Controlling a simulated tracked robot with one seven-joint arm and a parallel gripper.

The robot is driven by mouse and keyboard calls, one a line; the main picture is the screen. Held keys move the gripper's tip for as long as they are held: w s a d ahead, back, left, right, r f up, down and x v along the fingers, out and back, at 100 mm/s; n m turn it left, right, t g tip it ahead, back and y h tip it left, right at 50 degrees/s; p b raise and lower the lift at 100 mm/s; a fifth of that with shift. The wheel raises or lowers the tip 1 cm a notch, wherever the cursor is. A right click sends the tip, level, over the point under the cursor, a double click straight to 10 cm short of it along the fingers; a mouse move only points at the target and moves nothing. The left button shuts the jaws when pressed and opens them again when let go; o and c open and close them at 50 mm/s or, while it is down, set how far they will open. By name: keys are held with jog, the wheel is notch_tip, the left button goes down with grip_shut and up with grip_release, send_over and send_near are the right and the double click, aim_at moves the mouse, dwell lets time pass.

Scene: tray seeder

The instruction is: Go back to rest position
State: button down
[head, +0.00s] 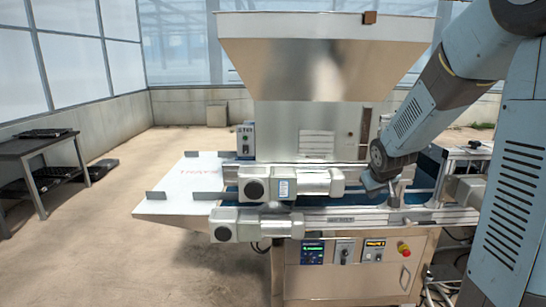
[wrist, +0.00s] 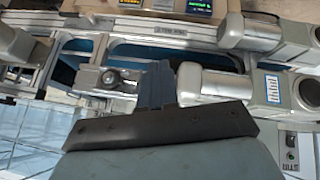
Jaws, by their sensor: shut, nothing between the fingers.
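The tray seeder stands in the middle of the head view, with a large metal hopper (head: 325,60) on top and a blue conveyor belt (head: 425,172) running across it. My gripper (head: 376,190) hangs low over the belt frame, right of the grey motors (head: 295,184). In the wrist view my gripper (wrist: 158,82) is shut and empty, with the belt side rail (wrist: 140,27) beyond it. I cannot tell whether the fingertips touch the machine.
A control panel (head: 342,251) with a red stop button (head: 403,248) is below the belt. A white infeed table (head: 190,183) reaches out left. A dark side table (head: 38,145) stands at far left. The concrete floor between is clear.

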jog(key=s+a+r+m, duration=0.1)
jog(key=s+r, duration=0.3)
jog(key=s, duration=0.5)
jog(key=s+a+r+g+y, duration=0.1)
jog(key=s+a+r, duration=0.2)
jog(key=s, duration=0.7)
jog(key=s+a+r+m, duration=0.1)
jog(key=s+r, duration=0.4)
jog(key=s, duration=0.5)
jog(key=shift+a+m, duration=0.3)
jog(key=shift+a, duration=0.4)
